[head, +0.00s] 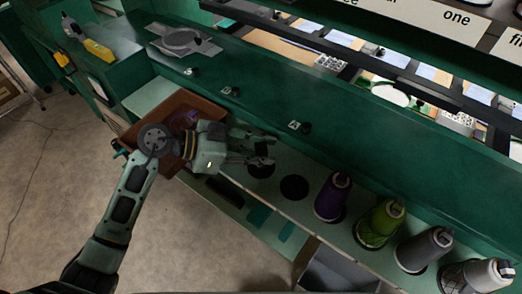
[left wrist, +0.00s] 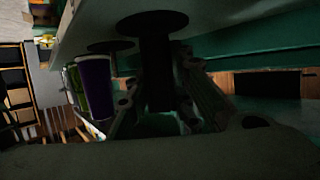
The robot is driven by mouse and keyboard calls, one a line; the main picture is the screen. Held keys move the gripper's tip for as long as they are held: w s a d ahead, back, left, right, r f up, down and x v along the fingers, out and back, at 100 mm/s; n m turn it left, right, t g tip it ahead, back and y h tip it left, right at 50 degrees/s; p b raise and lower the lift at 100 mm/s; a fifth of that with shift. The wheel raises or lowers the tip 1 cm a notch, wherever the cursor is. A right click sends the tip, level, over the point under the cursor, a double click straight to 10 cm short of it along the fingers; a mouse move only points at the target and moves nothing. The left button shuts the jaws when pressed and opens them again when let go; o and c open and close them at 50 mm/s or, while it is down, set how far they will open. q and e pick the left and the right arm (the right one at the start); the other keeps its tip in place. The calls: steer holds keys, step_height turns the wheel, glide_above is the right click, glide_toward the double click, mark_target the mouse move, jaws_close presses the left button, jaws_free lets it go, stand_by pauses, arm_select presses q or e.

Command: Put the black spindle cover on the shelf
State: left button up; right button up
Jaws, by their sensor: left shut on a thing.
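My left gripper (head: 262,150) reaches in over the pale shelf (head: 325,225). In the left wrist view its fingers are shut around a dark upright piece, the black spindle cover (left wrist: 158,75). A black disc (left wrist: 150,22) lies at the end of that piece, against the shelf surface. In the head view a dark disc (head: 262,171) shows just below the fingertips; the fingers hide most of the cover. Whether the cover touches the disc I cannot tell. My right gripper is not in view.
A purple spool (head: 332,197), a green spool (head: 380,223), a grey spool (head: 424,249) and a white spool (head: 477,276) stand in a row to the right. A brown bin (head: 180,108) is behind my left wrist. The green wall panel (head: 350,150) rises behind the shelf.

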arm_select(q)
steer(key=shift+f, duration=0.2)
steer(key=o, duration=0.9)
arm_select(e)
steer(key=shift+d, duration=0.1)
arm_select(q)
steer(key=shift+r, duration=0.15)
step_height(320, 180, up, 10)
steer(key=shift+f, duration=0.1)
